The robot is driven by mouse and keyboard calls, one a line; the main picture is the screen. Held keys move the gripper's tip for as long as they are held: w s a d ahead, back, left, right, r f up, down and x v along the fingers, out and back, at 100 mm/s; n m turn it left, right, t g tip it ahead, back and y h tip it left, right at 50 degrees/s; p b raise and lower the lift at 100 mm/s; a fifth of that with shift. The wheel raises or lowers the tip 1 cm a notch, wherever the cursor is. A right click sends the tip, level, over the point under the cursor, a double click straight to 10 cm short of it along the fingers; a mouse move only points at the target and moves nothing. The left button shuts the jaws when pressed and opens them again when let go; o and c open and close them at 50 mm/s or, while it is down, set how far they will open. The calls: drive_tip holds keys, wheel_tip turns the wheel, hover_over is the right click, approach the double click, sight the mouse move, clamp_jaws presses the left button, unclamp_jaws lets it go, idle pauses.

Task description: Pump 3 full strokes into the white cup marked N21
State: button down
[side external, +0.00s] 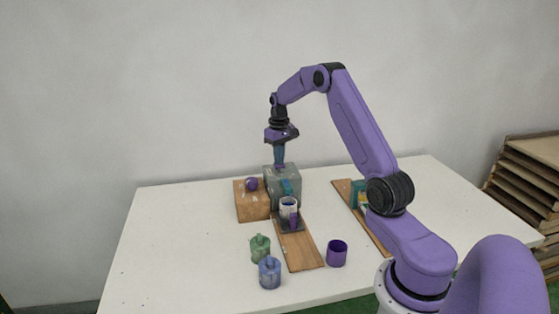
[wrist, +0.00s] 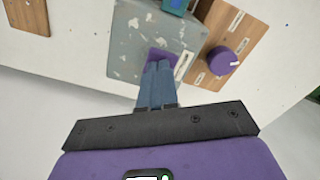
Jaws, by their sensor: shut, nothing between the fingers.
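A grey, paint-flecked pump box (side external: 283,181) stands at the back of the table; it also shows in the wrist view (wrist: 135,45). A purple pad (wrist: 160,56) lies on its top, partly hidden by my fingers. My gripper (side external: 280,163) is shut and empty, pointing down, with its tips at or just above the pad; I cannot tell whether they touch. A teal spout (side external: 287,187) is on the box's front. A white cup (side external: 288,204) with dark marks and a purple part stands below the spout on a dark base. Its marking is too small to read.
A wooden box (side external: 247,211) with a purple knob (side external: 252,184) adjoins the pump box. A wooden board (side external: 299,252) runs forward from the cup. Table left is clear.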

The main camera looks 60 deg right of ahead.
drive_tip(key=shift+r, duration=1.55)
drive_tip(key=shift+r, duration=0.1)
drive_tip(key=shift+r, duration=2.4)
drive_tip(key=s+a+r+n, duration=0.1)
drive_tip(key=s+a+n, duration=0.2)
drive_tip(key=a, duration=1.1)
drive_tip(key=s+a+r+n, duration=0.2)
drive_tip(key=s+a+n, duration=0.2)
drive_tip(key=a, duration=1)
drive_tip(key=s+a+n, duration=0.3)
drive_tip(key=s+a, duration=0.5)
drive_tip(key=s, duration=0.4)
drive_tip(key=s+f+n, duration=0.2)
drive_tip(key=s, duration=0.6)
drive_tip(key=s+f+n, duration=0.1)
drive_tip(key=s+n, duration=0.2)
drive_tip(key=s, duration=0.5)
drive_tip(key=shift+f+n, duration=0.3)
drive_tip(key=shift+f, duration=0.05)
